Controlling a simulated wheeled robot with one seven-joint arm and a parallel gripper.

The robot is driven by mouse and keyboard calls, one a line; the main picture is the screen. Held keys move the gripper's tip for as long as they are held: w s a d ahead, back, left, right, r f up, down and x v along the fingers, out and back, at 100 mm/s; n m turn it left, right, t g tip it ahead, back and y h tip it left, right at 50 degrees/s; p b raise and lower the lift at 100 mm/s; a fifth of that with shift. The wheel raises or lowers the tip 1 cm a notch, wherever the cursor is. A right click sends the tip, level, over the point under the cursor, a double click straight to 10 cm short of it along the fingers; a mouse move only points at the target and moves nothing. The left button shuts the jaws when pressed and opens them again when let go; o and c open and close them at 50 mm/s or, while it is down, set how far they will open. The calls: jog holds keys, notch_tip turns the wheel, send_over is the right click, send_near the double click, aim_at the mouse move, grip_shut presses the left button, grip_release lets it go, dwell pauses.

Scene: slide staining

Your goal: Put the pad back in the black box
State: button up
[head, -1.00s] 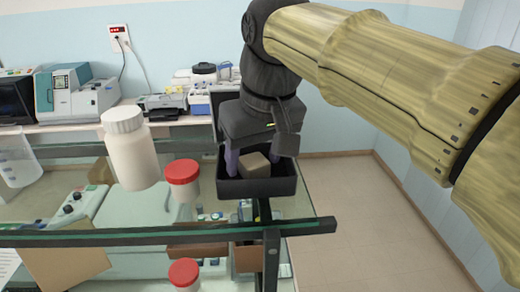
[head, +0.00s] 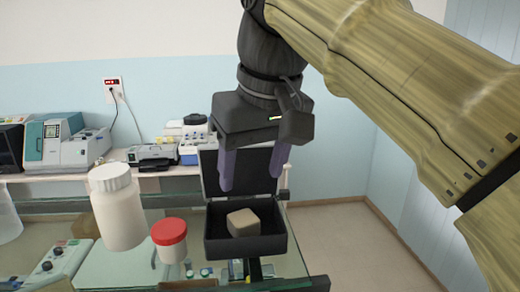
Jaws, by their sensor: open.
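My gripper (head: 252,172) is open and empty above the box. Its two purple-grey fingers point down, apart from the pad, with their tips over the back part of the box.
A white bottle (head: 119,212) and a red-capped jar (head: 169,240) stand left of the box on the glass table (head: 110,268). Lab devices (head: 62,148) stand on a bench behind. Open floor lies to the right.

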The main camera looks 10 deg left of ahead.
jog(key=v, duration=0.2)
jog(key=shift+s+d+r, duration=0.1)
jog(key=shift+r, duration=0.25)
dwell(0.4)
